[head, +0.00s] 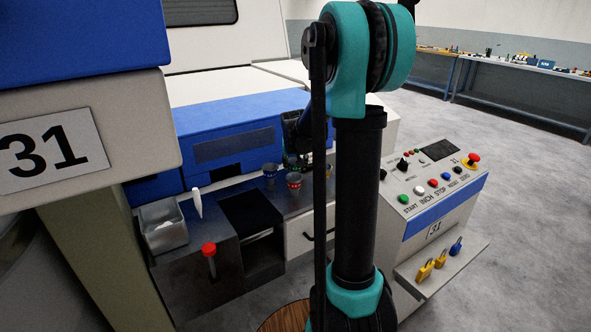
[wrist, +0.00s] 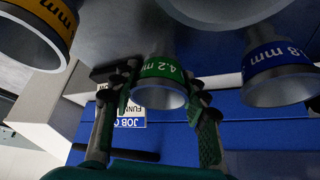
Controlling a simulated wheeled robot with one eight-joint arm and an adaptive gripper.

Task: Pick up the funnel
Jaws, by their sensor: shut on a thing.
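A grey metal funnel with a green band marked 4.2 mm (wrist: 160,92) is in the middle of the wrist view. My gripper (wrist: 162,78) is shut on it, one finger on each side near the green band. Whether the funnel touches a surface is not clear. A funnel with a yellow band (wrist: 45,22) is at the upper left and one with a blue band (wrist: 278,75) at the right, both apart from my fingers. In the head view my gripper (head: 297,138) is small and partly hidden behind my arm, over the grey machine shelf.
Small banded cups or funnels (head: 294,181) stand on the shelf. A metal bin (head: 163,228), a white upright piece (head: 197,203) and a red-knobbed lever (head: 209,250) are at the left. A control panel (head: 437,185) with buttons and padlocks is at the right. Open floor lies beyond.

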